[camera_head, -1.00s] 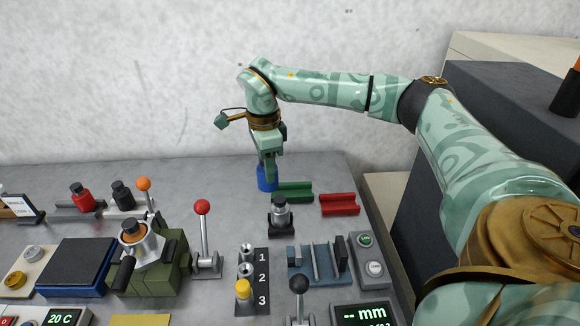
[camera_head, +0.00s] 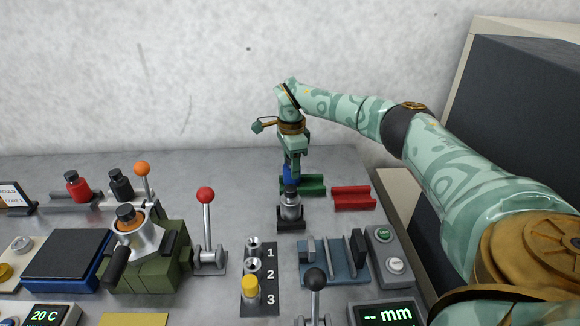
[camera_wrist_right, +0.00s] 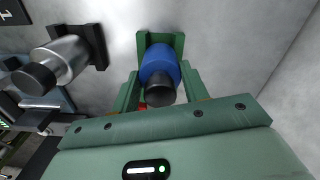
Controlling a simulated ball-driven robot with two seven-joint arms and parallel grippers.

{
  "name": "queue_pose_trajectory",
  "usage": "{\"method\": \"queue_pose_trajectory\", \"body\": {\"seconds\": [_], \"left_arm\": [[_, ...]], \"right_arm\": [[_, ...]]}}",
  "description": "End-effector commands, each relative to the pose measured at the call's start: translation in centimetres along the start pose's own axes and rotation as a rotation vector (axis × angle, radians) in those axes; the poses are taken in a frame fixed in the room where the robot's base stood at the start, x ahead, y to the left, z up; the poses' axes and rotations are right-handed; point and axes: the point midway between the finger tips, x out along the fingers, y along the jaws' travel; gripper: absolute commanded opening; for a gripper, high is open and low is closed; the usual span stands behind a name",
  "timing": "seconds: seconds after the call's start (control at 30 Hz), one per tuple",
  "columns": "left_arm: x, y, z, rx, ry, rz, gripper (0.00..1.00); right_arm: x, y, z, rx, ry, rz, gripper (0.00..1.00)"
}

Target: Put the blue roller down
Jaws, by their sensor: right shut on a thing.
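The blue roller (camera_head: 288,175) is in my right gripper (camera_head: 291,164), at the left part of the green cradle (camera_head: 316,185). In the right wrist view, the blue roller (camera_wrist_right: 160,65), with a dark end, sits between the fingers of my right gripper (camera_wrist_right: 158,92). The green cradle (camera_wrist_right: 152,38) shows behind it there. I cannot tell whether the roller touches the cradle. In the head view, the silver roller in front hides part of this spot. My left gripper is not in view.
A silver roller (camera_head: 290,207) with a black top stands in a dark holder just in front. A red cradle (camera_head: 352,199) lies to the right. A red-knobbed lever (camera_head: 206,196) stands to the left. Open bench lies left of the green cradle.

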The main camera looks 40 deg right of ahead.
Motion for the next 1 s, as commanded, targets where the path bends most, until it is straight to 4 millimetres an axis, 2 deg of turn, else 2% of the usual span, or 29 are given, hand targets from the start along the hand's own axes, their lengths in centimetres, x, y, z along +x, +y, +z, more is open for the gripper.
{"method": "queue_pose_trajectory", "body": {"seconds": [0.3,0.33,0.4,0.73,0.87,1.0], "left_arm": [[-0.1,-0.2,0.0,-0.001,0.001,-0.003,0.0],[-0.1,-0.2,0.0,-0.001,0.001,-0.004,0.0],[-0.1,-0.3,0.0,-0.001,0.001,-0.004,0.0],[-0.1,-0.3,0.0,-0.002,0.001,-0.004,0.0],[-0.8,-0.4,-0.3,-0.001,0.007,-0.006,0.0],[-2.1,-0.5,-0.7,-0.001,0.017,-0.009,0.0]], "right_arm": [[0.1,0.0,0.0,0.0,-0.002,-0.002,0.1],[0.1,0.0,0.0,0.0,-0.001,-0.002,0.47],[0.1,0.0,0.0,0.0,-0.001,-0.002,0.66],[-0.2,0.0,0.0,0.001,-0.002,-0.003,0.66],[-2.3,-0.1,0.0,0.001,-0.003,-0.006,0.66],[-5.9,-0.1,0.0,0.001,-0.004,-0.009,0.66]]}}
